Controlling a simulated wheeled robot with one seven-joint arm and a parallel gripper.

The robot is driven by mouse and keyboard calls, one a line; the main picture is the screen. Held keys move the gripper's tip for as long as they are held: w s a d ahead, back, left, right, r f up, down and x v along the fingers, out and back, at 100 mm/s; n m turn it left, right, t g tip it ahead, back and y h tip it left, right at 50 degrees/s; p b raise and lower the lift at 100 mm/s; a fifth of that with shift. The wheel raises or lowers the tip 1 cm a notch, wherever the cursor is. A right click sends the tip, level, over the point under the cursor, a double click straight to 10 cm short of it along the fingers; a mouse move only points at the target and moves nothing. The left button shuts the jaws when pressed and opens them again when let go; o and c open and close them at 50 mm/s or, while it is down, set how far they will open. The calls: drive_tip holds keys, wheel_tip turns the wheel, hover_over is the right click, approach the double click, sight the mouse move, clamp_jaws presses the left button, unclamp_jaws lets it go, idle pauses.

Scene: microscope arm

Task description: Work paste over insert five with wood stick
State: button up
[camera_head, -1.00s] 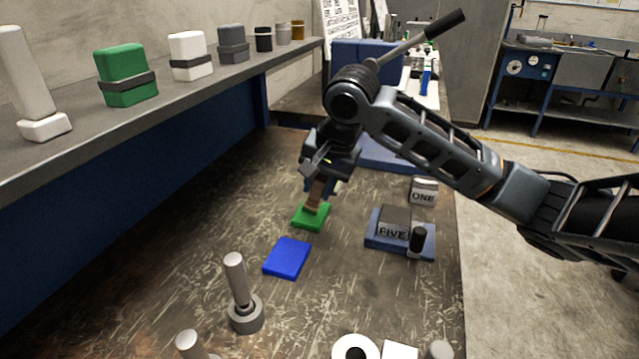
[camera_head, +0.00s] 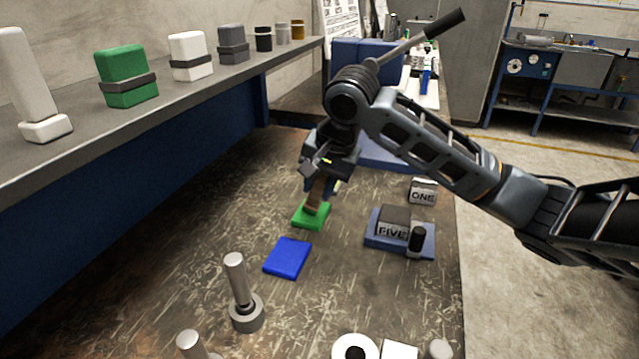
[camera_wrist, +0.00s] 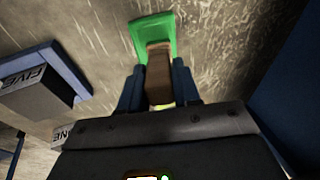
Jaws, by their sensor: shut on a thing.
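My gripper (camera_head: 322,186) is shut on the brown wood stick (camera_head: 315,196). The stick points down, its lower end at the green pad (camera_head: 312,217); I cannot tell whether they touch. In the wrist view the stick (camera_wrist: 158,72) sits between my blue fingers, its far end over the green pad (camera_wrist: 152,32). The insert marked FIVE (camera_head: 395,224) is a grey block on a blue plate (camera_head: 400,247), to the right of my gripper. The FIVE block also shows at the left of the wrist view (camera_wrist: 35,97). I cannot make out paste on it.
A blue pad (camera_head: 288,258) lies in front of the green one. A dark cylinder (camera_head: 417,240) stands by the FIVE block, and a block marked ONE (camera_head: 423,191) lies behind. A grey peg (camera_head: 239,290) stands nearer the camera. A shelf with blocks runs along the left.

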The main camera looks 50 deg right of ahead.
drive_tip(key=shift+r+p, duration=3.3)
drive_tip(key=shift+r, duration=0.2)
drive_tip(key=shift+s, duration=0.1)
